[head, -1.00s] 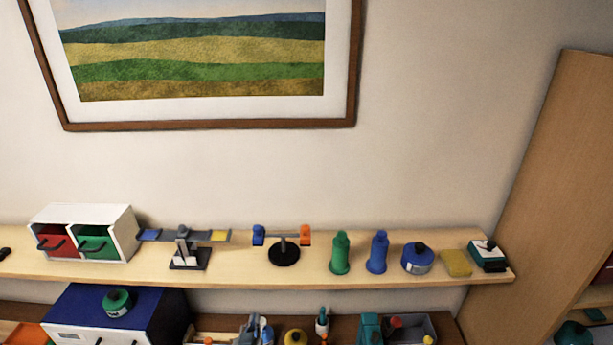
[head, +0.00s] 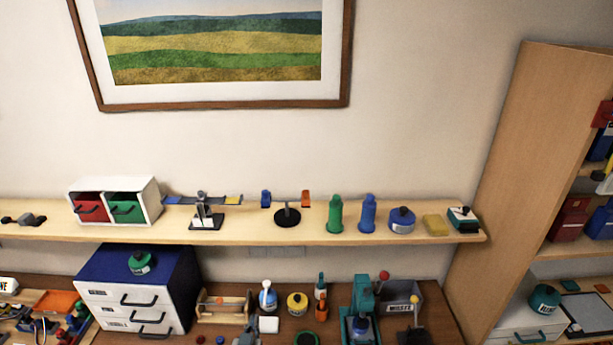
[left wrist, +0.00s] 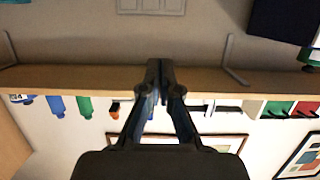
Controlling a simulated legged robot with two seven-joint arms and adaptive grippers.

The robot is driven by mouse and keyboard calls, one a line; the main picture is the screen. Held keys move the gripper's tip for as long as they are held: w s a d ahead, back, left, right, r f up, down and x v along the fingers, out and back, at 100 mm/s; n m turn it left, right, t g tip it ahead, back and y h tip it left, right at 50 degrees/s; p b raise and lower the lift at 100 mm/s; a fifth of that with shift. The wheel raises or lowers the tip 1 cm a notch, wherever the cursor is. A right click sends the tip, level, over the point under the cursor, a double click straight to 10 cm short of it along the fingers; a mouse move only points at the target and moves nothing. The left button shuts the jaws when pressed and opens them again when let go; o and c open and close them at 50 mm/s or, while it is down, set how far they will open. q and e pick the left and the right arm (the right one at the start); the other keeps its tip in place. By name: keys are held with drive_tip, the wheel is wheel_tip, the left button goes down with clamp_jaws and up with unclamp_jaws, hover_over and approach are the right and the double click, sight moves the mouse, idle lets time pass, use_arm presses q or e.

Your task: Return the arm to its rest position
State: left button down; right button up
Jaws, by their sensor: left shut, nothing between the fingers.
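My left gripper (left wrist: 160,72) shows in the left wrist view, its two dark fingers together and nothing between them. It is in front of the edge of the wall shelf (left wrist: 60,80), which appears upside down there with its brackets. No object touches the fingertips as far as I can see. In the head view, a small grey shape at the bottom edge, left of centre, may be part of this arm, but I cannot tell. My right gripper is not clearly in either view.
The wall shelf (head: 245,232) holds a white two-drawer box (head: 152,192), a green bottle (head: 335,214) and a blue bottle (head: 368,213). Below stand a blue-topped drawer cabinet (head: 170,262) and a teal press (head: 360,290) on the bench. A tall wooden cabinet (head: 512,150) bounds the right.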

use_arm(q)
drive_tip(key=s+a+f+m+g, duration=0.15)
drive_tip(key=s+f+g, duration=0.25)
drive_tip(key=s+f, duration=0.45)
drive_tip(key=s+a+f+g, duration=0.3)
drive_tip(key=s+f+g, duration=0.15)
drive_tip(key=s, duration=0.75)
drive_tip(key=s+a+f+m+g, duration=0.1)
drive_tip(key=s+a+f+g, duration=0.2)
drive_tip(key=s+f, duration=0.55)
wheel_tip(320, 180, down, 28)
drive_tip(key=s+g+b, duration=0.2)
drive_tip(key=b, duration=0.3)
drive_tip(key=s+a+f+b, duration=0.2)
drive_tip(key=s+f+b, duration=0.3)
drive_tip(key=s+f, duration=1.3)
wheel_tip(320, 180, down, 5)
drive_tip(key=shift+s+a+r+g, duration=0.15)
drive_tip(key=shift+s+a+g, duration=0.2)
drive_tip(key=shift+s+a, duration=0.05)
use_arm(e)
wheel_tip(320, 180, down, 10)
drive_tip(key=shift+w+a, duration=0.15)
drive_tip(key=shift+a, duration=0.05)
